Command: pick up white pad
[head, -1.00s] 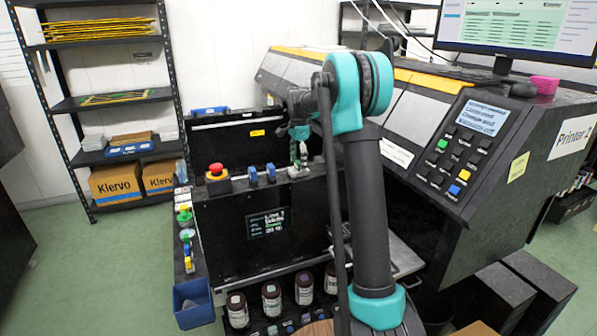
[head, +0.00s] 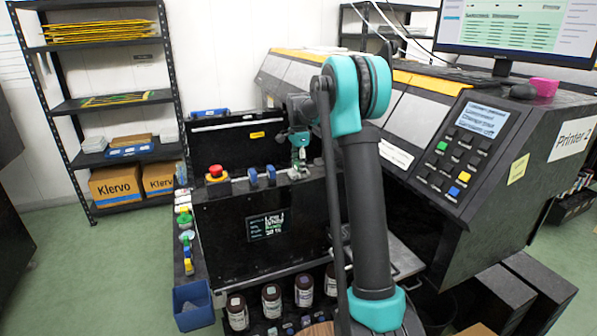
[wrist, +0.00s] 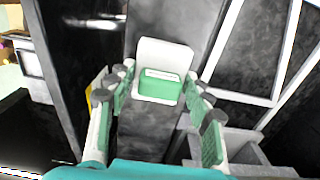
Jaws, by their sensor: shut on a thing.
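In the wrist view, a white pad (wrist: 166,54) with a green front part (wrist: 160,87) sits between the fingertips of my gripper (wrist: 158,80). The fingers, with green inner faces, come in from both sides, and my gripper is shut on the pad. In the head view, my gripper (head: 299,158) points down at the top edge of the black machine front, right of two blue round parts (head: 261,177). The pad is too small to make out clearly there. I cannot tell whether it still touches the surface beneath.
A red button (head: 216,171) stands left of the gripper. Dark bottles (head: 271,299) stand in a row below the machine front, with a blue bin (head: 192,305) to their left. Printer 2's sloped control panel (head: 462,150) is right of my arm.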

